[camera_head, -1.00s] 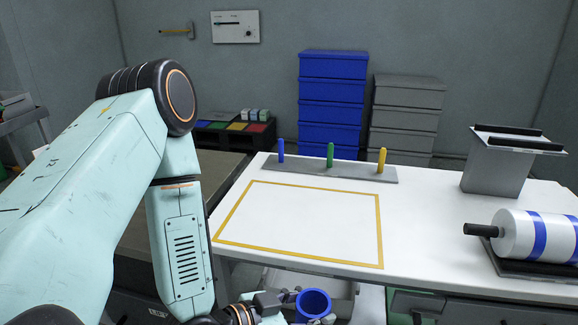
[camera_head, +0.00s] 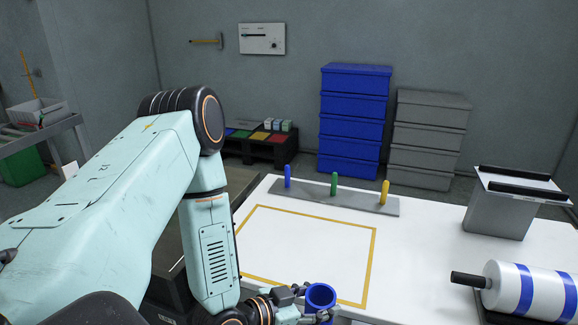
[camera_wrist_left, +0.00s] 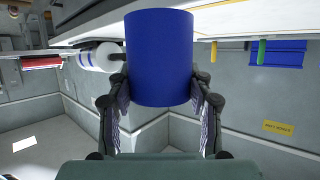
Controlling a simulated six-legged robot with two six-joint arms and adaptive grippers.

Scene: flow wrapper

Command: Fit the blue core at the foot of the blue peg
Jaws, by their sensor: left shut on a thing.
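The blue core (camera_wrist_left: 160,58) is a short hollow cylinder. My left gripper (camera_wrist_left: 160,100) is shut on it in the left wrist view, one finger on each side. In the head view the core (camera_head: 319,296) is at the bottom, at the table's front edge, its open end up, with my left gripper (camera_head: 300,312) beside it. The blue peg (camera_head: 288,176) stands upright on the grey base plate (camera_head: 345,203) at the back of the white table, apart from the core. My right gripper is not in view.
A green peg (camera_head: 334,184) and a yellow peg (camera_head: 385,193) stand on the same plate. A yellow outlined area (camera_head: 371,250) on the table before them is empty. A white roll with blue bands (camera_head: 535,292) lies at the right, near a grey stand (camera_head: 498,207).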

